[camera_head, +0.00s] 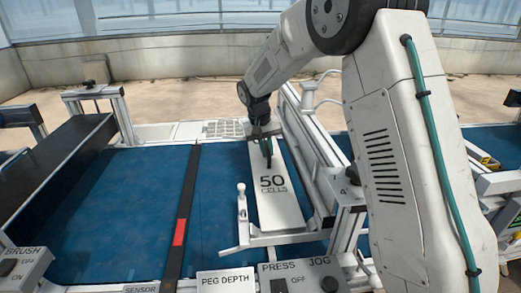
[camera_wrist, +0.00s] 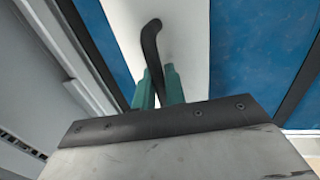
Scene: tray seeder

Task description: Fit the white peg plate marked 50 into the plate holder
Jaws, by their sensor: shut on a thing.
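The white peg plate marked "50 CELLS" (camera_head: 280,207) lies lengthwise over the blue belt in the head view, its lettering upright. In the wrist view the white plate (camera_wrist: 185,40) runs up between two blue strips. My gripper (camera_head: 267,150) is at the plate's far part, with teal fingers (camera_wrist: 158,88) shut on the plate's dark curved handle (camera_wrist: 151,40). The plate holder (camera_head: 285,238) seems to be the light metal frame around the plate's near end. I cannot tell whether the plate rests in it or is just above it.
A white upright knob (camera_head: 241,190) stands left of the plate. A rail (camera_head: 310,135) runs along its right side. Control boxes marked PRESS JOG (camera_head: 298,275) and PEG DEPTH (camera_head: 226,281) stand in front. The blue belt (camera_head: 130,210) is clear at left.

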